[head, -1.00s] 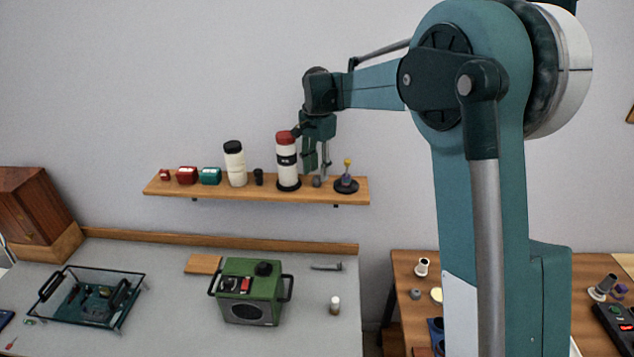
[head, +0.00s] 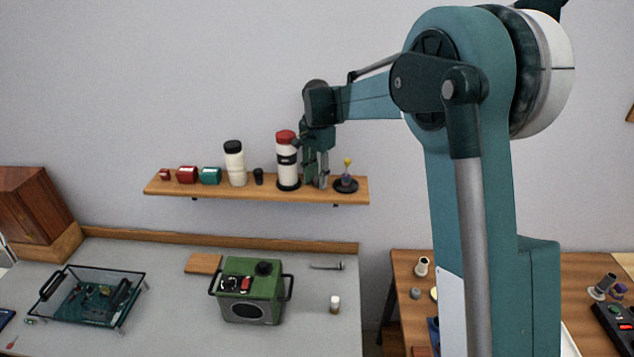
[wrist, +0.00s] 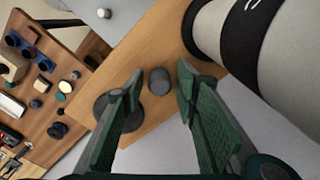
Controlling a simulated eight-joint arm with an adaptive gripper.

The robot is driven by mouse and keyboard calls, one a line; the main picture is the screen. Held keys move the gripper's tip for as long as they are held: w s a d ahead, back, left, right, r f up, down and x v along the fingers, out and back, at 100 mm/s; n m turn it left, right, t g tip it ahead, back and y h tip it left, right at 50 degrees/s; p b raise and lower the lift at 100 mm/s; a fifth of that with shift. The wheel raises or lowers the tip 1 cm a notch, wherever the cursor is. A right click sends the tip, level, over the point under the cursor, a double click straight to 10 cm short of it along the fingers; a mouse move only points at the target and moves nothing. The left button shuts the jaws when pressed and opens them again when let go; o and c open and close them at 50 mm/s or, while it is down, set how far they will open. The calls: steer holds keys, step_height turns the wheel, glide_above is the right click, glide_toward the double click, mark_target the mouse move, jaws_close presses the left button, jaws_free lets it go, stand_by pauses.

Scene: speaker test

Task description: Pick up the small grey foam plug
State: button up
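The small grey foam plug (wrist: 159,81) stands on the wooden shelf, near its right end. In the wrist view it sits between my gripper's (wrist: 160,78) two green fingertips, with a gap on each side. My gripper is open and does not appear to touch it. In the head view my gripper (head: 316,174) points down at the shelf (head: 215,189), and its fingers mostly hide the plug.
A white bottle with a red cap (head: 286,148) stands close left of my gripper. A dark round stand with a yellow tip (head: 346,184) is close on the right. A green device (head: 252,283) sits on the bench below.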

mark_target(317, 177)
steer(key=c, duration=0.4)
steer(key=shift+r, duration=0.15)
step_height(317, 177, up, 10)
steer(key=shift+f, duration=0.15)
stand_by(0.5)
